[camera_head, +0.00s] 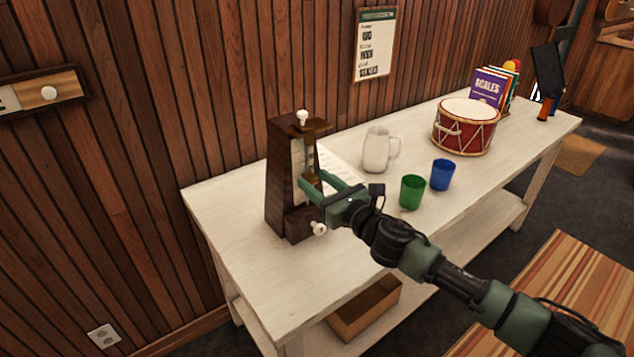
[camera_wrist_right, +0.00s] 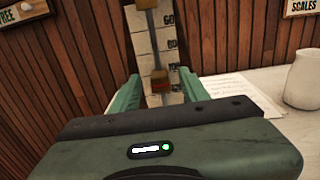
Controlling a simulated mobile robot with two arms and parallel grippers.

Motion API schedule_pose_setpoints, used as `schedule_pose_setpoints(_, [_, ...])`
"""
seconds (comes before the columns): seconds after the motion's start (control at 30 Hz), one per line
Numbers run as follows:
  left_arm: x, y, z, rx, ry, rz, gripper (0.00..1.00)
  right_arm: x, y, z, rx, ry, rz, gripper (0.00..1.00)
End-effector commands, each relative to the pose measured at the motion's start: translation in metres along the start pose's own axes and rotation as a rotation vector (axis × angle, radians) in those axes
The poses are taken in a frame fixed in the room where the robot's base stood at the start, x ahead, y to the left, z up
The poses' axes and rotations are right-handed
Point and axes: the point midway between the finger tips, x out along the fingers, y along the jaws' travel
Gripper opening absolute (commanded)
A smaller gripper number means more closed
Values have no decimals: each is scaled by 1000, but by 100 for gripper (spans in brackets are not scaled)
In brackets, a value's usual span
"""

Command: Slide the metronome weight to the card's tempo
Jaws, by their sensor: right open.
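The dark wooden metronome (camera_head: 281,185) stands upright on the near left end of the white table. My right gripper (camera_head: 314,181) is at its front face, fingers open. My left gripper is out of view.
On the white table (camera_head: 235,215) are a paper sheet (camera_head: 338,168), a pale jug (camera_head: 376,151), green (camera_head: 411,192) and blue (camera_head: 442,175) cups, a red drum (camera_head: 464,127) and books (camera_head: 488,87). An open box (camera_head: 365,308) sits on the lower shelf.

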Motion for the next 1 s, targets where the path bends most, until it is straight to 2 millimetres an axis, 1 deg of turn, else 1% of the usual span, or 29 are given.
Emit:
schedule_pose_setpoints(0.17, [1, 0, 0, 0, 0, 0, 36, -24, -1, -1, -1, 2, 0, 45])
schedule_pose_setpoints(0.33, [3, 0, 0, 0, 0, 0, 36, -54, -1, -2, -2, 2, 0, 45])
schedule_pose_setpoints(0.4, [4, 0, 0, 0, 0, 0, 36, -63, -1, -2, -1, 2, -1, 45])
schedule_pose_setpoints(0.5, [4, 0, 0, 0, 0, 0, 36, -72, -1, -2, 0, 1, -1, 45])
schedule_pose_setpoints(0.63, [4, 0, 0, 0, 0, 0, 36, -76, 0, -1, 1, 0, 1, 45])
schedule_pose_setpoints(1.0, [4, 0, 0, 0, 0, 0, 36, -76, 0, -1, 5, 0, -1, 45])
